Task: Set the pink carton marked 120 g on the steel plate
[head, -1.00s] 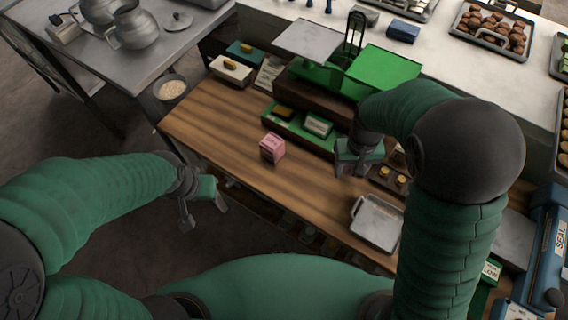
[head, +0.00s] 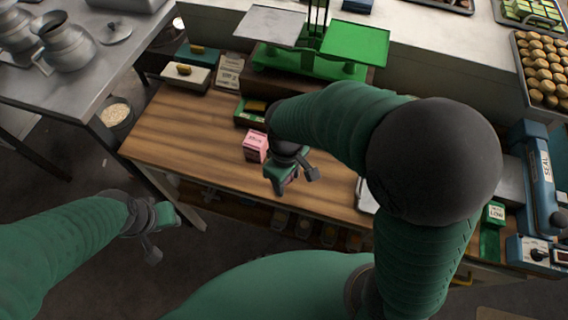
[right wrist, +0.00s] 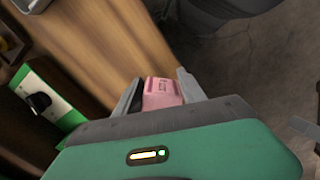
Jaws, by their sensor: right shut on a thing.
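My right gripper (right wrist: 160,92) is shut on a pink carton (right wrist: 163,94) with small dark print, which shows between its fingers in the right wrist view. In the head view this gripper (head: 290,180) hangs over the bench's front part, and its load is hard to make out. A second pink carton (head: 256,146) stands on the wooden bench just left of it. I cannot read either weight mark. The steel plate (head: 270,25) is the grey left pan of a green balance, behind the gripper. My left gripper (head: 165,232) looks open and empty, off the bench's front edge.
The balance's green right pan (head: 355,42) is beside the plate. Wooden bench (head: 185,130) is clear at left. A blue sealer (head: 540,175) is at right.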

